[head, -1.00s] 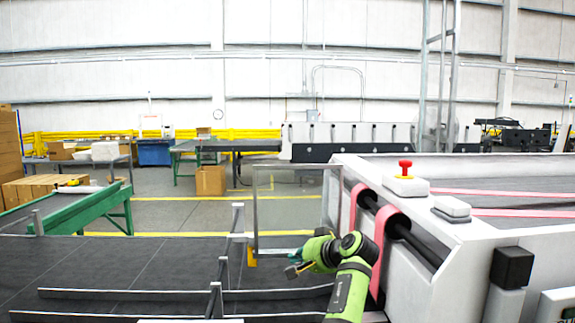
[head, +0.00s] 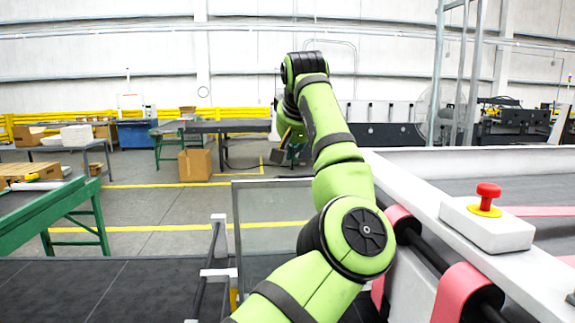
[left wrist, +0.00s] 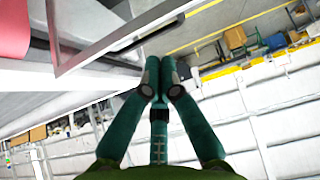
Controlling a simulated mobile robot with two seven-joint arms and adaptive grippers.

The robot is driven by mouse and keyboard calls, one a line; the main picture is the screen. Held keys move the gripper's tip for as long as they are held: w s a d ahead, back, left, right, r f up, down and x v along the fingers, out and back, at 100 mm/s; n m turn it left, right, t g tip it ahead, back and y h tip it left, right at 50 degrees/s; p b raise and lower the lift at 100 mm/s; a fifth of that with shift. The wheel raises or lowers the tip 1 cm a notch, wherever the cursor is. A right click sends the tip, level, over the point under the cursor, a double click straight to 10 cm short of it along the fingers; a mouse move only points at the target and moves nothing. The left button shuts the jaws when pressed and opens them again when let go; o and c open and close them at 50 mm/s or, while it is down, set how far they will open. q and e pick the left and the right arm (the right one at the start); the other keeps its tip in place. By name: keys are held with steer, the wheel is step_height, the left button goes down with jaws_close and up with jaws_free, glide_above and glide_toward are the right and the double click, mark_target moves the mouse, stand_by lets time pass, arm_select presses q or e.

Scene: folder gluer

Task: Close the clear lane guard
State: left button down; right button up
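The clear lane guard (head: 268,217) is a see-through panel in a thin grey frame. It stands upright beside the machine in the head view, with its right part hidden behind my left arm. Its framed panel also shows in the left wrist view (left wrist: 95,25), at the upper left. My left gripper (head: 284,148) is raised above and beyond the guard's top edge in the head view, partly hidden by my own arm. In the left wrist view its two fingers (left wrist: 161,76) are together with nothing seen between them, and look apart from the panel. My right gripper is not in view.
The white machine body (head: 415,185) with pink belts (head: 462,292) is at the right. A red button (head: 488,192) sits on its edge. The dark lane bed (head: 100,290) with metal rails lies at lower left. Open floor is beyond, with a green-framed table (head: 75,215) at left.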

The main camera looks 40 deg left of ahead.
arm_select(q)
steer(key=p, duration=0.4)
glide_above(290, 197)
steer(key=f, duration=0.6)
steer(key=shift+w+a, duration=0.15)
steer(key=shift+w, duration=0.05)
steer(key=shift+w+a+f, duration=0.1)
steer(key=shift+f, duration=0.3)
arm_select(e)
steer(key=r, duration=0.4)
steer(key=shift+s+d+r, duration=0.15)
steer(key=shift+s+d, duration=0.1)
arm_select(q)
steer(key=shift+f, duration=0.15)
